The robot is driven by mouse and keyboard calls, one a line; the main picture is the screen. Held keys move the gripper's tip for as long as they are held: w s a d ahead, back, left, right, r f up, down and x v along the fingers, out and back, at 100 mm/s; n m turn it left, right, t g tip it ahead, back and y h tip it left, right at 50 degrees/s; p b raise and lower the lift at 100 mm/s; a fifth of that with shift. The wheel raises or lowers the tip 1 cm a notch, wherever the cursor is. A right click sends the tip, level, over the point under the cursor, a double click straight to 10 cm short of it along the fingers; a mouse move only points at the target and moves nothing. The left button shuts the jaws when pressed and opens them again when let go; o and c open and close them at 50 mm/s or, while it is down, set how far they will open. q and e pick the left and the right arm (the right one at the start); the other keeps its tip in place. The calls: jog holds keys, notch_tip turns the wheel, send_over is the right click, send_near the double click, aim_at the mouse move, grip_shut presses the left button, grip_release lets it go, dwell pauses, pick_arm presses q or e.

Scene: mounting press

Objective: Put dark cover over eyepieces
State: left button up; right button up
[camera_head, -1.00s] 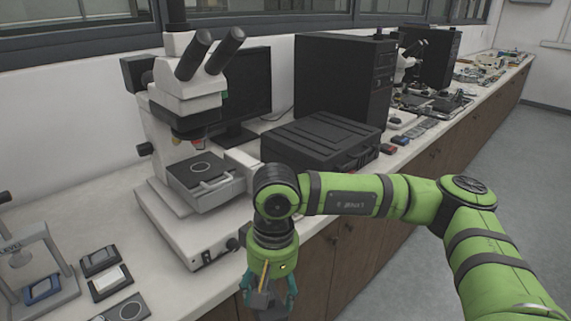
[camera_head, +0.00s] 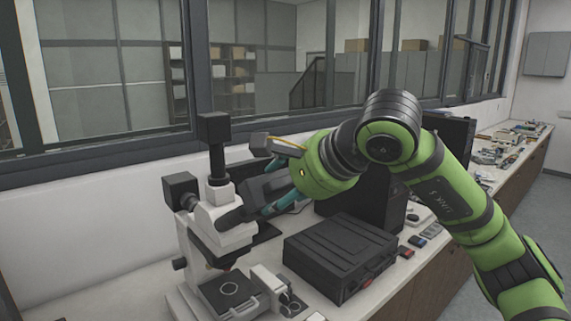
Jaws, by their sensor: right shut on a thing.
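The white microscope (camera_head: 219,238) stands on the bench at the lower left. One dark eyepiece (camera_head: 231,219) shows, pointing toward the lower right of the cover; the other seems hidden behind it. My right gripper (camera_head: 274,189) is shut on the dark cover (camera_head: 262,187), a dark grey piece between its teal fingers. The cover is raised in front of the microscope head, at eyepiece height. I cannot tell whether it touches the eyepieces. My left gripper is not in view.
A black case (camera_head: 338,247) lies on the bench right of the microscope. A dark computer tower (camera_head: 372,200) stands behind it, partly hidden by my right arm. The windowed wall runs close behind the bench. Small items line the bench to the right.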

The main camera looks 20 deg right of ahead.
jog(key=shift+d+r, duration=0.1)
jog(key=shift+r, duration=0.35)
jog(key=shift+w+f+b, duration=0.35)
jog(key=shift+f+b, duration=0.15)
jog(key=shift+f, duration=0.3)
jog(key=f, duration=0.1)
jog(key=w+f+b, duration=0.1)
jog(key=w+a+f, duration=0.1)
jog(key=shift+f+b, duration=0.35)
jog(key=shift+b, duration=0.05)
jog(key=shift+b+x, duration=0.45)
jog(key=shift+x, duration=1.15)
jog(key=shift+w+f, duration=0.1)
jog(key=shift+w, duration=0.15)
jog(key=shift+w+a+f, duration=0.15)
jog(key=shift+w, duration=0.1)
jog(key=o, duration=1.2)
